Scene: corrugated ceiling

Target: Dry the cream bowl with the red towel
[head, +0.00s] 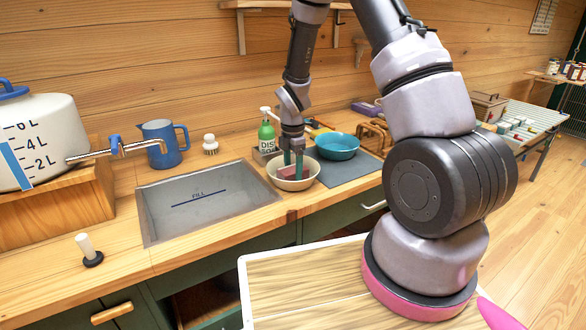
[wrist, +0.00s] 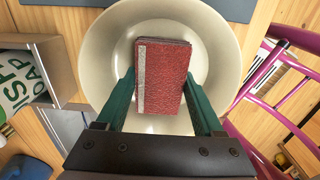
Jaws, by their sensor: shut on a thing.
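The red towel (wrist: 168,76) is a folded block with a pale strip along one edge. My gripper (head: 293,168) points down over the bowl, its green fingers shut on the towel from both sides. In the wrist view my gripper (wrist: 168,95) holds the towel within the bowl's rim. I cannot tell whether the towel touches the bowl's inside.
A teal bowl (head: 337,146) sits on the grey mat (head: 345,173) just behind and right. A green soap bottle (head: 266,133) stands close behind the cream bowl. The sink (head: 205,205) is empty, with a tap above it.

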